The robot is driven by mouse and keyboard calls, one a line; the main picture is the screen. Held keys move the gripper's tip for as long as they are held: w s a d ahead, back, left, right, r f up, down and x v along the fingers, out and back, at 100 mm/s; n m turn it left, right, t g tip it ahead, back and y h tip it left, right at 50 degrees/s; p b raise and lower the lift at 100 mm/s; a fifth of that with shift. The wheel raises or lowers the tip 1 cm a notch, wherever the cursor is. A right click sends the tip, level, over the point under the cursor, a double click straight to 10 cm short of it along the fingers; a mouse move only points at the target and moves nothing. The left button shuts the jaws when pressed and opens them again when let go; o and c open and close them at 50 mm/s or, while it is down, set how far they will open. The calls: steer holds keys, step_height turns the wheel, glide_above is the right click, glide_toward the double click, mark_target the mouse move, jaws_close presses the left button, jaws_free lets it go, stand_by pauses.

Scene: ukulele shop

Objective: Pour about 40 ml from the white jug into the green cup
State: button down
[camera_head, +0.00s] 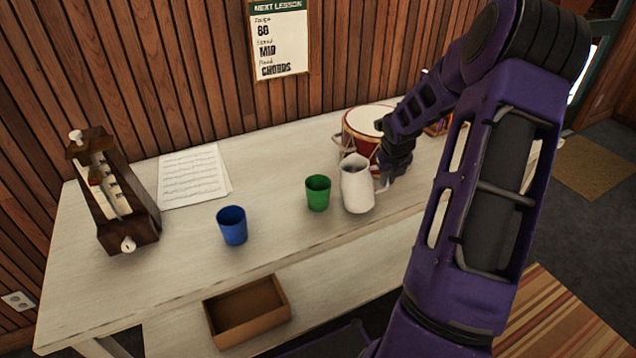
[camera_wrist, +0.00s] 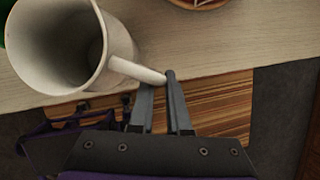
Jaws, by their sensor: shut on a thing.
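The white jug (camera_head: 357,184) stands upright on the pale table, or very slightly above it; I cannot tell which. In the wrist view the white jug (camera_wrist: 126,45) fills the upper left, and its inside looks grey, with no clear liquid level. My gripper (camera_wrist: 163,80) is shut on the jug's handle, on the jug's right side in the head view. The green cup (camera_head: 318,193) stands upright on the table just left of the jug, apart from it. A sliver of the green cup (camera_wrist: 2,32) shows at the wrist view's left edge.
A blue cup (camera_head: 232,226) stands left of the green cup. A red and white drum (camera_head: 362,126) is close behind the jug. A wooden box (camera_head: 247,311) sits on the lower shelf.

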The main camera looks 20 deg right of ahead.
steer(key=shift+d+f+t+y, duration=0.3)
steer(key=shift+f+y, duration=0.3)
steer(key=shift+f, duration=0.1)
steer(key=shift+d+f, duration=0.15)
steer(key=shift+f, duration=0.05)
steer(key=shift+y, duration=0.3)
